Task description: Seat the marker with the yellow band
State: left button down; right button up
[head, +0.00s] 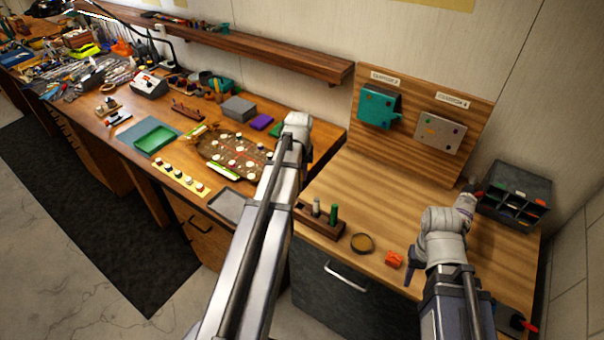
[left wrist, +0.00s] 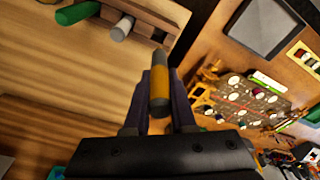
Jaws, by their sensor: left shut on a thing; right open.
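The marker with the yellow band (left wrist: 160,84) is grey at both ends and sits between the fingers of my left gripper (left wrist: 159,98), which is shut on it. In the head view my left arm hides this gripper and marker. A wooden marker rack (head: 320,222) stands near the front edge of the right bench. It holds a grey-white marker (head: 316,207) and a green marker (head: 333,214), both upright. The rack (left wrist: 160,18) shows at the top of the left wrist view, beyond the held marker. My right gripper (head: 473,186) is open near the dark organizer, partly hidden by its wrist.
The dark organizer (head: 515,187) stands at the right. A round dish (head: 362,243) and an orange block (head: 394,260) lie right of the rack. A wooden board (head: 370,90) with two panels stands behind. The bench middle (head: 370,190) is clear.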

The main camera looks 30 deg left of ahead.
aim_at(300, 191)
pick_arm(q)
notch_tip(300, 191, down, 6)
jog(key=b, duration=0.5)
jog(key=shift+r+b, duration=0.1)
jog(key=shift+b, duration=0.3)
jog(key=shift+f+b, duration=2.85)
dwell(0.8)
jog(key=c, duration=0.7)
grip_release()
jog(key=shift+r, duration=0.1)
jog(key=r+p, duration=0.5)
jog(key=s+r+p, duration=0.1)
jog(key=r+p, duration=0.1)
jog(key=p, duration=0.1)
jog(key=shift+d+r, duration=0.25)
jog(key=shift+r, duration=0.1)
jog(key=shift+f, duration=0.1)
